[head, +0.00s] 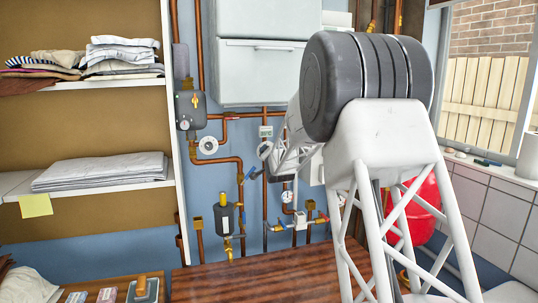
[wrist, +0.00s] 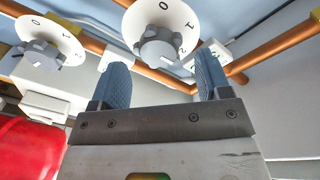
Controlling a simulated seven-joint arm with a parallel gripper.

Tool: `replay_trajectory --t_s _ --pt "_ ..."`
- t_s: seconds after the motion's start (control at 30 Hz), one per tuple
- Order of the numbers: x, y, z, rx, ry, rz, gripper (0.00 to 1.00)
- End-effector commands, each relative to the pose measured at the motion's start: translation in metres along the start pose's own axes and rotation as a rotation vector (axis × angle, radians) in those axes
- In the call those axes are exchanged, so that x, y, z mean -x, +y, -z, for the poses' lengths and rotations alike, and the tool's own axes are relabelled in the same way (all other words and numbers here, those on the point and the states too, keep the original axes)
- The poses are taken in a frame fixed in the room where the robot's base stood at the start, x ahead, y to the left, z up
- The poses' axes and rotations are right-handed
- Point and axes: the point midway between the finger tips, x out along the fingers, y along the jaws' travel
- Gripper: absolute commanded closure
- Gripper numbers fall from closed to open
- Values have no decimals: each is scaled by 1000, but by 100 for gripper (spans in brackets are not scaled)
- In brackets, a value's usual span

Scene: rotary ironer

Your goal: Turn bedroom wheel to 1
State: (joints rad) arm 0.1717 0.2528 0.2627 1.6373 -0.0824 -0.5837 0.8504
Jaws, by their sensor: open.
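In the wrist view, a grey knobbed wheel (wrist: 158,46) on a round white dial marked 0, 1 and 2 stands just beyond my gripper (wrist: 163,66). The two blue fingers are open, one on each side below the wheel, and nothing is held between them. A second grey wheel (wrist: 38,54) on a similar numbered dial is at the upper left. No name is readable by either wheel, so I cannot tell which is the bedroom one. Where each wheel points is unclear. In the head view my arm hides much of the wall behind it.
Copper pipes (wrist: 275,45) run behind the wheels. A red vessel (wrist: 30,150) is at the lower left of the wrist view. In the head view, shelves with folded linen (head: 100,170) stand left, and a wooden worktop (head: 250,284) lies below the pipework.

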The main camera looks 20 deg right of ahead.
Motion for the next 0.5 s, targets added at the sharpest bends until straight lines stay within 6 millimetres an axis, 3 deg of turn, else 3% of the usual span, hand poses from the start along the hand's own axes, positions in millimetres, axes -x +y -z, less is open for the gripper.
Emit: replay_trajectory --t_s 0.2,0.5 --pt "-18 1 -1 0 -1 0 30" --pt "-28 0 0 0 0 0 30"
